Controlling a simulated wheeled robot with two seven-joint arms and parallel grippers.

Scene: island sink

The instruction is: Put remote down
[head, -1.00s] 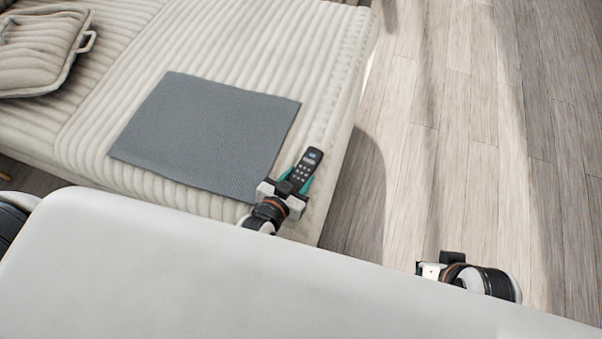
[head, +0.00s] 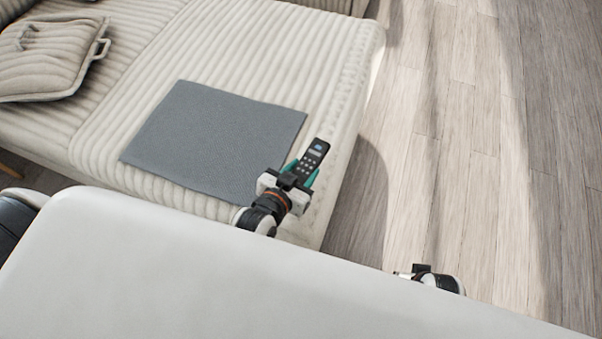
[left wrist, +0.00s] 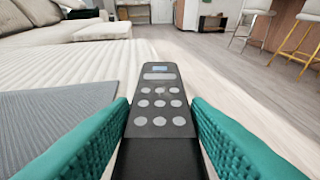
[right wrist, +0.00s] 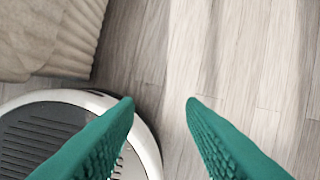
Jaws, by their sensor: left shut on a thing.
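The remote (head: 311,158) is black with light round buttons and a small bluish screen. My left gripper (head: 302,177) is shut on it, with its screen end pointing away from the gripper. In the left wrist view the remote (left wrist: 160,100) sits between the two teal fingers. It shows above the sofa seat beside the right corner of the grey mat (head: 215,135); whether it touches the seat I cannot tell. My right gripper (right wrist: 160,102) is open and empty over the floor.
The ribbed cream sofa (head: 310,65) has free seat space behind and beside the mat. A cushion (head: 48,60) lies at the far left. Wooden floor (head: 470,120) lies right of the sofa edge. Stools (left wrist: 300,35) stand far off.

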